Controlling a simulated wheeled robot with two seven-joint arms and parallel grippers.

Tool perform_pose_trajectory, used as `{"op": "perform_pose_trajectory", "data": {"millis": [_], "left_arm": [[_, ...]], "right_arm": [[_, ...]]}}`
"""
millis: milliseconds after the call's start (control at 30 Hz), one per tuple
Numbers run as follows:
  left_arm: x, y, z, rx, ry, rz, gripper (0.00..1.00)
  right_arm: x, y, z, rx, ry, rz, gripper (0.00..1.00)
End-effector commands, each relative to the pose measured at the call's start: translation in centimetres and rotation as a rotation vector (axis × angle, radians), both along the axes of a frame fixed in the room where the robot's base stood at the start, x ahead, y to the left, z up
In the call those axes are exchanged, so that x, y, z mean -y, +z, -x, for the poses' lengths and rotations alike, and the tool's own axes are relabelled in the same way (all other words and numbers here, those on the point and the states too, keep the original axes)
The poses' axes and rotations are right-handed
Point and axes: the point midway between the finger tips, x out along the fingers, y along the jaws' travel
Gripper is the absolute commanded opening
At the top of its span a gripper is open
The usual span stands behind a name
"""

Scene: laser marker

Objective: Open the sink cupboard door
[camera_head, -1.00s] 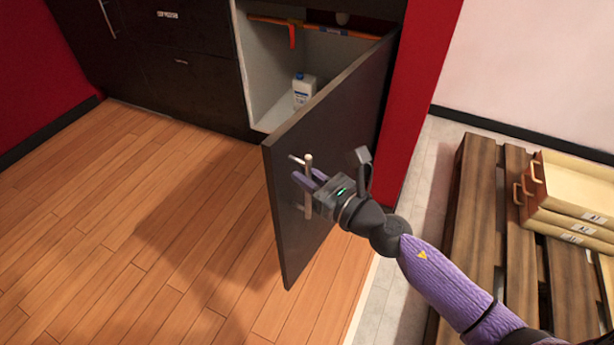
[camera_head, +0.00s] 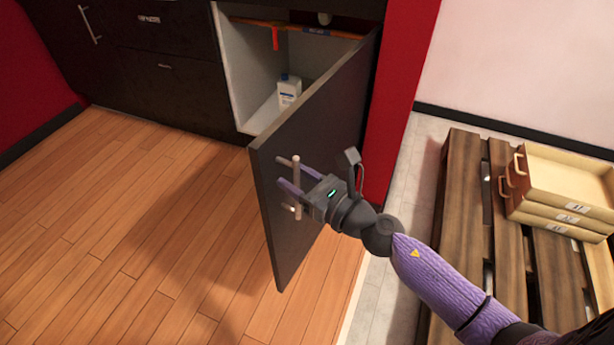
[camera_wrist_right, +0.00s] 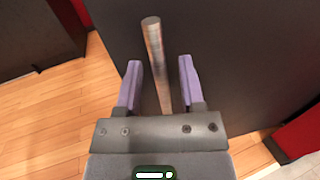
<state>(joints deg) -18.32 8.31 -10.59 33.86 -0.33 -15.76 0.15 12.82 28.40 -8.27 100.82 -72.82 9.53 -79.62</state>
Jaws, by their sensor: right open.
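The sink cupboard door (camera_head: 325,130) is a dark panel that stands wide open, swung out from the cupboard (camera_head: 240,62). Its upright bar handle (camera_head: 297,185) is on the door's outer face near the free edge. My right gripper (camera_head: 287,188) is at the handle with its jaws open. In the right wrist view the handle (camera_wrist_right: 157,62) stands between the two purple fingers of the gripper (camera_wrist_right: 159,85), with a gap on both sides. My left gripper is not in view.
A white bottle (camera_head: 289,90) stands inside the cupboard, below an orange pipe (camera_head: 300,29). Dark drawers (camera_head: 175,80) are to the left. A wooden pallet (camera_head: 460,200) with stacked trays (camera_head: 565,180) is at right. The wooden floor (camera_head: 130,210) at left is clear.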

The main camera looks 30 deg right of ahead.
Motion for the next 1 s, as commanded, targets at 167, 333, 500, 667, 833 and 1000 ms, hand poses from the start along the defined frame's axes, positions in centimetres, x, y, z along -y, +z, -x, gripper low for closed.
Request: {"op": "perform_pose_trajectory", "data": {"millis": [167,333,500,667,833,1000], "left_arm": [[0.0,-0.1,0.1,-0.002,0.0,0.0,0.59],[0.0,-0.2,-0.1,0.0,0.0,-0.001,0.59],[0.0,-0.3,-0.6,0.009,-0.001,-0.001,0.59],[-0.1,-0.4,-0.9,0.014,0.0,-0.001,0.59],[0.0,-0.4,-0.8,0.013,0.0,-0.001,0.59],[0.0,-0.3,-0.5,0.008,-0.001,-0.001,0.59]], "right_arm": [[1.3,-0.2,3.3,-0.005,-0.002,-0.002,0.5],[2.7,-0.1,6.9,-0.004,-0.002,-0.002,0.5],[3.4,0.0,8.6,-0.001,0.0,-0.001,0.5],[3.4,0.0,8.8,0.0,0.001,0.0,0.5],[3.4,0.0,8.7,0.0,0.001,0.0,0.5],[4.1,-1.9,8.8,-0.074,-0.038,-0.097,0.5]]}}
